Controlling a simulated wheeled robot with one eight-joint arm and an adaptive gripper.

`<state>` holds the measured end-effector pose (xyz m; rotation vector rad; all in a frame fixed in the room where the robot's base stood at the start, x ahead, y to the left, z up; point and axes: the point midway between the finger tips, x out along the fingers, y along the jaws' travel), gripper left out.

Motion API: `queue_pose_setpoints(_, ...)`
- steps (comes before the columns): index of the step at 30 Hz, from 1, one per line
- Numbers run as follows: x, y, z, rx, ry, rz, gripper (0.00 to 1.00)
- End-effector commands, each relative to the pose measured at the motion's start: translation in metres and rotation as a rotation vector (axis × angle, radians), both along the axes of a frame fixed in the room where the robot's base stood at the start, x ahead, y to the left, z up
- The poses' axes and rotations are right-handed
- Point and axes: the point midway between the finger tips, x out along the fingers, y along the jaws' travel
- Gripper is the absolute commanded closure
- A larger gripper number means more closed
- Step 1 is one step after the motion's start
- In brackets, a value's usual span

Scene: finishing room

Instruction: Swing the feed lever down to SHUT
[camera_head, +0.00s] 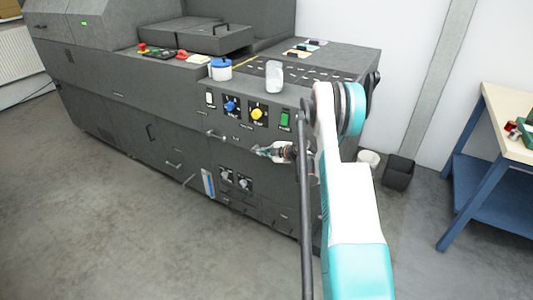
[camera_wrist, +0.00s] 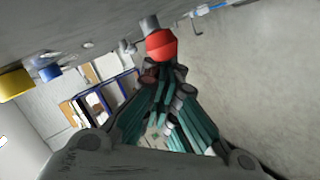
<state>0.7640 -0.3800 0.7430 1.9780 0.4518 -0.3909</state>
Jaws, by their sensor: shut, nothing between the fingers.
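A red rounded knob (camera_wrist: 161,43) on a short grey stem shows in the wrist view, right at the tips of my gripper (camera_wrist: 163,74). It looks like the end of the feed lever, but no label is readable there. My gripper's teal fingers are drawn together with nothing between them. I cannot tell whether the fingertips touch the knob or stop just short. In the head view my gripper (camera_head: 262,152) is beside the machine's front face, below the upper control panel. The lever's angle cannot be made out there, as my gripper and arm cover that area.
The machine front carries a blue knob (camera_head: 231,106), a yellow knob (camera_head: 257,114) and a green switch (camera_head: 285,119) above my gripper. Grey knobs (camera_head: 226,174) sit below it. Floor at left is clear.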

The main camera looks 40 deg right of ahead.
Motion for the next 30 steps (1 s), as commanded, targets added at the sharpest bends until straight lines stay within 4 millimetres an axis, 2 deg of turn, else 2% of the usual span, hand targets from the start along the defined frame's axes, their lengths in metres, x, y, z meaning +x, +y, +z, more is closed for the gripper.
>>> queue_pose_setpoints(12, -0.006, -0.003, -0.018, 0.000, 0.000, -0.001, 1.00)
queue_pose_setpoints(30, -0.007, -0.003, -0.021, 0.000, 0.001, 0.000, 1.00)
